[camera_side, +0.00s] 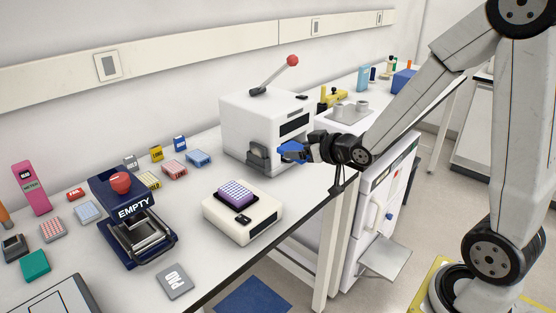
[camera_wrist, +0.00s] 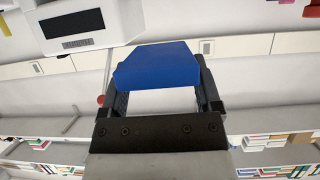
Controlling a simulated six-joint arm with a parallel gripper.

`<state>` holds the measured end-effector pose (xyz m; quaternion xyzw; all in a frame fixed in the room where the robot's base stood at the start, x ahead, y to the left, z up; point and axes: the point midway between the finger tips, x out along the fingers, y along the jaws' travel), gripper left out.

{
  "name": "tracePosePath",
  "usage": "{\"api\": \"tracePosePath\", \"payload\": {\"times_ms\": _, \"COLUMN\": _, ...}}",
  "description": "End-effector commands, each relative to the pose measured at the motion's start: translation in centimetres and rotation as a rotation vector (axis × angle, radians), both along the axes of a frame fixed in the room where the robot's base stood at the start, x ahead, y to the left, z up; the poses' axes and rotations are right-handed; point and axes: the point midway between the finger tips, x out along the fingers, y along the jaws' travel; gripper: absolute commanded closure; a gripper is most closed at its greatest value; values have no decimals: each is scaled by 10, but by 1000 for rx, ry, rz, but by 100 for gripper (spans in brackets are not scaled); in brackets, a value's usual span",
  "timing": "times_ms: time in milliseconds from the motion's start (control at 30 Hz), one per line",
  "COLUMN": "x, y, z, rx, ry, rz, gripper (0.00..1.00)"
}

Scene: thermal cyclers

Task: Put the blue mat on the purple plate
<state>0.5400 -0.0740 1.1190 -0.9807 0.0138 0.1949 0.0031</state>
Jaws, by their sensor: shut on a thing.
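The blue mat (camera_wrist: 156,66) is held between the two fingers of my gripper (camera_wrist: 160,90). In the side view the blue mat (camera_side: 291,152) is in the air in front of the white box-shaped machine, and my gripper (camera_side: 311,151) is shut on it. The purple plate (camera_side: 237,194) sits on a cream, low device (camera_side: 262,217) on the bench, below and left of my gripper. The mat is apart from the plate. The plate does not show in the wrist view.
The white machine (camera_side: 250,113) with a red-knobbed lever stands close behind my gripper. A dark blue device marked EMPTY (camera_side: 132,212) stands left of the plate. A grey pad (camera_side: 174,281) lies near the bench's front edge. Several small coloured racks and labels stand behind.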

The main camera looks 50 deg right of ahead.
Motion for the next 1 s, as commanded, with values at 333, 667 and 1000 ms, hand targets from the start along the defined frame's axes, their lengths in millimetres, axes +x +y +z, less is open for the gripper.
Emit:
{"api": "tracePosePath", "payload": {"times_ms": 333, "x": -9, "y": 67, "z": 15, "rx": -1, "ry": -1, "rz": 19, "gripper": 77}}
{"api": "tracePosePath", "payload": {"times_ms": 667, "x": -19, "y": 96, "z": 20, "rx": 0, "ry": 0, "rz": 28, "gripper": 77}}
{"api": "tracePosePath", "payload": {"times_ms": 1000, "x": -17, "y": 98, "z": 19, "rx": -2, "ry": 0, "rz": 28, "gripper": 77}}
